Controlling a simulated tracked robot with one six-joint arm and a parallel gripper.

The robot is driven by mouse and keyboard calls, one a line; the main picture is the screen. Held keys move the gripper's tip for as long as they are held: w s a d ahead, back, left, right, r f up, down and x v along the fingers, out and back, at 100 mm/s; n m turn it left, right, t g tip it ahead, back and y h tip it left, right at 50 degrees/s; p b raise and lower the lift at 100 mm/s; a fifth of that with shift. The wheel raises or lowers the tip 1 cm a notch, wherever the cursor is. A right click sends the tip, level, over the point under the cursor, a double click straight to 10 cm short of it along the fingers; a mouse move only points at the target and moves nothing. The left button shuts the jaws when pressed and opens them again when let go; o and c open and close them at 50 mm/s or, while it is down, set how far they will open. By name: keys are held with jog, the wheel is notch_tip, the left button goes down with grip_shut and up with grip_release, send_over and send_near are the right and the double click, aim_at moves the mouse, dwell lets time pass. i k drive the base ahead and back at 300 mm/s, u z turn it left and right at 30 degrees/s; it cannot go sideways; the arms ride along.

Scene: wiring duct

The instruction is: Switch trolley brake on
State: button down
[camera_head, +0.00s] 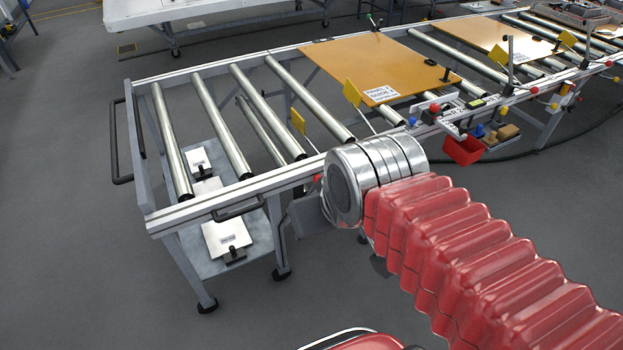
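The roller trolley (240,190) stands at the left, a grey frame with steel rollers and black handles. My arm comes in from the lower right in a red ribbed sleeve. Its metal wrist covers part of the front rail. My gripper (310,214) lies beyond the wrist, low beside the trolley's front side, and is mostly hidden. Its fingers cannot be made out.
A brown panel (350,60) with a paper label lies on the rollers. Yellow flags (352,92) stand along the front rail. A red bin (463,150) hangs at the right. The floor left of the trolley is clear.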

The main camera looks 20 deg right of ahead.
aim_at(317, 177)
jog(key=u, duration=0.1)
jog(key=i, duration=1)
jog(key=u, duration=0.05)
